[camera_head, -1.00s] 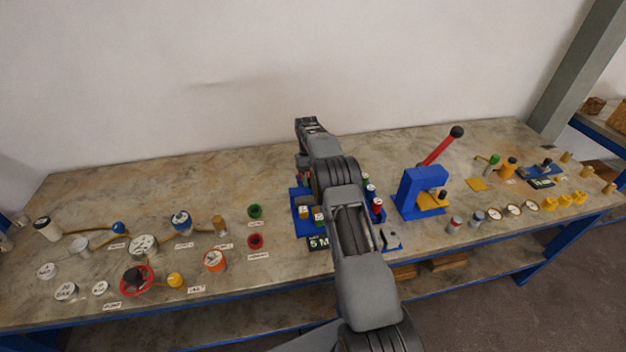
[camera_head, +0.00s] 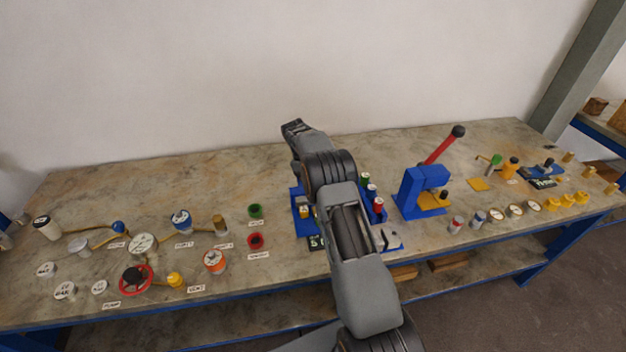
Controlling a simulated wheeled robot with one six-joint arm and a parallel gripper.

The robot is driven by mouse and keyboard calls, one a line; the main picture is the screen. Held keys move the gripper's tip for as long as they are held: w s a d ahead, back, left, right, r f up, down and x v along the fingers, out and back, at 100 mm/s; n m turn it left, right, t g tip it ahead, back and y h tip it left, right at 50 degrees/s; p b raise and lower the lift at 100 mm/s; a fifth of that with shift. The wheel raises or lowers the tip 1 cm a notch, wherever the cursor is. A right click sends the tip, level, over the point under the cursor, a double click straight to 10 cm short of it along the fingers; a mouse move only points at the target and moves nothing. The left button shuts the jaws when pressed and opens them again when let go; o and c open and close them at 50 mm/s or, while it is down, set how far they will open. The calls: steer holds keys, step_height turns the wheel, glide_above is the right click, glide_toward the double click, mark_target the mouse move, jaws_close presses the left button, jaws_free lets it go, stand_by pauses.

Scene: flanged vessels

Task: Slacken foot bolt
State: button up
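My arm reaches over the middle of the bench, and its far end is above the blue fixture (camera_head: 297,197). The fingers of my gripper do not show; they are hidden behind my own arm links. The blue fixture holds small coloured pieces, among them a green-topped one, a red one and a yellow one, and my arm covers much of it. I cannot make out which part is the foot bolt; it is hidden or too small to tell.
A blue press (camera_head: 412,192) with a red lever (camera_head: 441,148) stands right of my arm. Gauges and yellow parts lie right. The bench (camera_head: 190,178) is clear at the back, before the wall.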

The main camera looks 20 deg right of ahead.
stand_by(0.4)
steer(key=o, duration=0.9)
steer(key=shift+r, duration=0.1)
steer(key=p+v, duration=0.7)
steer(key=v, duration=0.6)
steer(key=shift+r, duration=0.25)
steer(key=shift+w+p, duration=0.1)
steer(key=shift+p, duration=0.2)
